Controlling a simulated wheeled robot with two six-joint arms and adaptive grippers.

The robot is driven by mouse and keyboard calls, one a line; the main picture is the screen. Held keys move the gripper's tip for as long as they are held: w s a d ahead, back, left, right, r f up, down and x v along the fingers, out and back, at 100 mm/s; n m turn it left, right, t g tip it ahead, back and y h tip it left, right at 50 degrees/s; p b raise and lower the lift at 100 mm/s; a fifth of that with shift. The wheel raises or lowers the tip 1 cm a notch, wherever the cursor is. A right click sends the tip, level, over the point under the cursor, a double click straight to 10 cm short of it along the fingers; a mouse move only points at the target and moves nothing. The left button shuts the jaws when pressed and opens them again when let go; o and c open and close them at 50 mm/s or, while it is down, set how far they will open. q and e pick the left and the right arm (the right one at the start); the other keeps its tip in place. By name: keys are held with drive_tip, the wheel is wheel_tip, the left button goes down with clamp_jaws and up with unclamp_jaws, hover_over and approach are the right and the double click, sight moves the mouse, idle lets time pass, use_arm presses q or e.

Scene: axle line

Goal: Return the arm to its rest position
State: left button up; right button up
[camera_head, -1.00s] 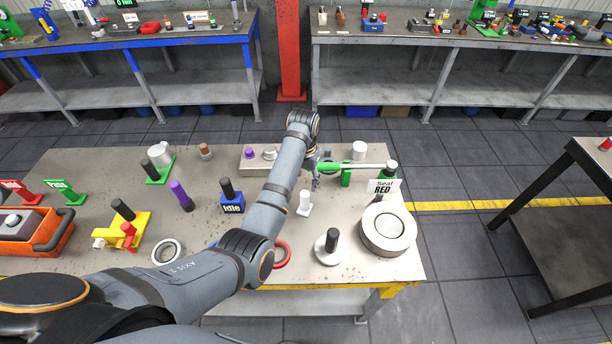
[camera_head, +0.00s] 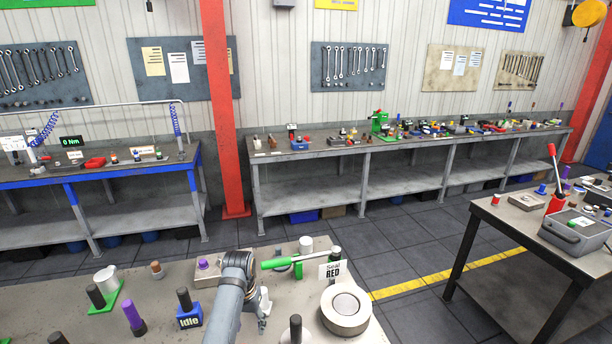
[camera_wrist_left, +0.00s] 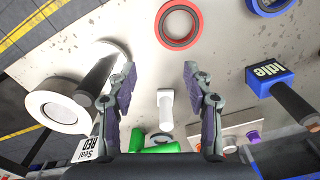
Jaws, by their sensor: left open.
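My left arm reaches over the near bench (camera_head: 60,300) in the head view, with its left gripper (camera_head: 262,310) low in the picture, right of the blue "Idle" block (camera_head: 188,316). In the left wrist view the gripper (camera_wrist_left: 160,70) is open, its two fingers wide apart with nothing held. A white peg (camera_wrist_left: 165,108) shows between and below the fingers, touching neither. A red ring (camera_wrist_left: 180,22) lies past the fingertips. My right gripper is not in view.
A green-handled tool (camera_head: 288,262) lies beside the "Seal RED" sign (camera_head: 333,272). A large pale ring (camera_head: 345,308) is at the bench's right end. Floor aisle is clear beyond.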

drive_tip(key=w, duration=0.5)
use_arm(q)
drive_tip(key=s+a+f+n+t, duration=0.15)
drive_tip(key=s+a, duration=0.25)
drive_tip(key=s, duration=0.4)
drive_tip(key=s+a+f+m+t, duration=0.1)
drive_tip(key=s+a+f, duration=0.25)
drive_tip(key=s, duration=0.45)
drive_tip(key=s+a+r+t, duration=0.1)
drive_tip(key=s+r, duration=0.4)
drive_tip(key=s, duration=0.4)
wheel_tip(320, 180, down, 35)
drive_tip(key=s+a+g+b, duration=0.2)
drive_tip(key=a+b, duration=0.1)
drive_tip(key=b, duration=0.5)
drive_tip(key=s+f+b, duration=0.5)
drive_tip(key=s+f, duration=1.3)
drive_tip(key=f, duration=0.2)
drive_tip(key=shift+s+a+f+y, duration=0.2)
drive_tip(key=shift+a+f+y, duration=0.2)
drive_tip(key=shift+a, duration=0.05)
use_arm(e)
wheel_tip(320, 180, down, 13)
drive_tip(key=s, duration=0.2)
use_arm(q)
drive_tip(key=shift+g, duration=0.25)
